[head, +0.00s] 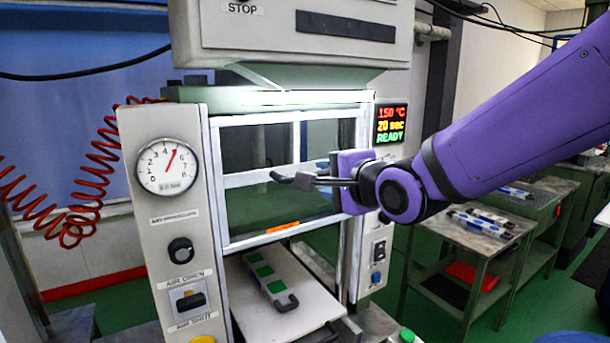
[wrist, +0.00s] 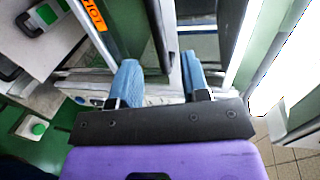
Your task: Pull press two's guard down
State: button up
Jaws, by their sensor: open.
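Press two's guard appears to be the pale-framed clear window (head: 265,240) on the press front; the frames show no press number. An orange label (head: 283,229) sits on its bottom bar, reading HOT in the wrist view (wrist: 95,14). Its lower edge is above the plate, with an open gap below. My gripper (head: 292,180) is in front of the guard at its middle crossbar. In the wrist view its blue fingers (wrist: 160,78) are apart, with a grey bar (wrist: 160,35) seen between them. I cannot tell whether they touch it.
A mould with green patches (head: 263,272) lies on the pale plate (head: 310,320) below the guard. A gauge (head: 168,166) and air switch (head: 190,299) are on the left post. The display (head: 391,123) reads 150 °C, 20 sec, READY. Side tables (head: 470,235) stand right.

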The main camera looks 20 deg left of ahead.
jog(key=x, duration=0.8)
jog(key=shift+w, duration=0.25)
jog(key=shift+a+f, duration=0.1)
jog(key=shift+a, duration=0.05)
grip_shut()
